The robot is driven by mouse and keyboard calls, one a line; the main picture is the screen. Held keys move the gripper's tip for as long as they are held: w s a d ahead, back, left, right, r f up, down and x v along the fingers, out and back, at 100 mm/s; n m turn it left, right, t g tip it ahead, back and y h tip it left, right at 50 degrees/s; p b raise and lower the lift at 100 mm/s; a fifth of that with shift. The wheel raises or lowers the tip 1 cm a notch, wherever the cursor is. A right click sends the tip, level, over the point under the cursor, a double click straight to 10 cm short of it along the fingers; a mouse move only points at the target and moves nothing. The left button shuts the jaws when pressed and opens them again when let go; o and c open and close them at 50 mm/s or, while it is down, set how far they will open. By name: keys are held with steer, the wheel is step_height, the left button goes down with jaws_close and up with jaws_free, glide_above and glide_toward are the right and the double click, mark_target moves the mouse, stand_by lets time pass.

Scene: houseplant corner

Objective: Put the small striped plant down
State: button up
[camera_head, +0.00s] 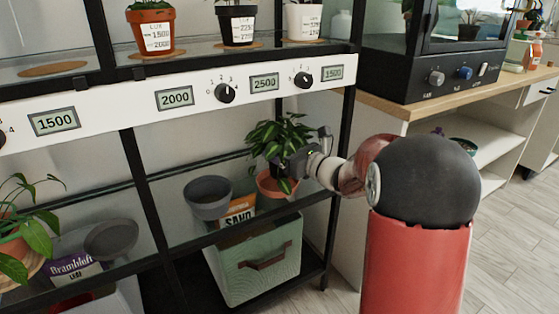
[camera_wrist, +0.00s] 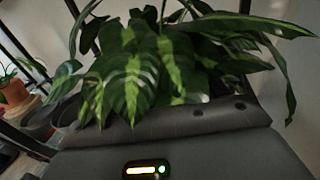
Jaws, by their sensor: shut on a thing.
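The small striped plant (camera_head: 278,138) has green leaves with paler streaks and stands in a terracotta pot (camera_head: 270,186). My gripper (camera_head: 290,167) reaches it from the right in the head view and is shut on it. Leaves and the gripper hide the exact contact. The plant looks upright, in front of the right bay of the lower shelf; I cannot tell whether the pot touches anything below. In the wrist view the striped leaves (camera_wrist: 150,70) fill the space beyond the dark gripper body, and the pot is hidden.
A grey pot (camera_head: 208,193) and a sand bag (camera_head: 238,211) are left of the plant. A green crate (camera_head: 258,262) is below. The upper shelf holds labelled pots, including one terracotta pot (camera_head: 152,28). Black posts (camera_head: 145,190) frame the bays. Another plant (camera_head: 30,225) is far left.

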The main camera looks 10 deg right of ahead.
steer(key=f, duration=0.2)
steer(key=w+f+b, duration=0.1)
steer(key=shift+a, duration=0.35)
steer(key=shift+f, duration=0.2)
steer(key=shift+f+b, duration=0.3)
steer(key=shift+f, duration=0.05)
steer(key=o, duration=1.1)
steer(key=shift+r, duration=0.1)
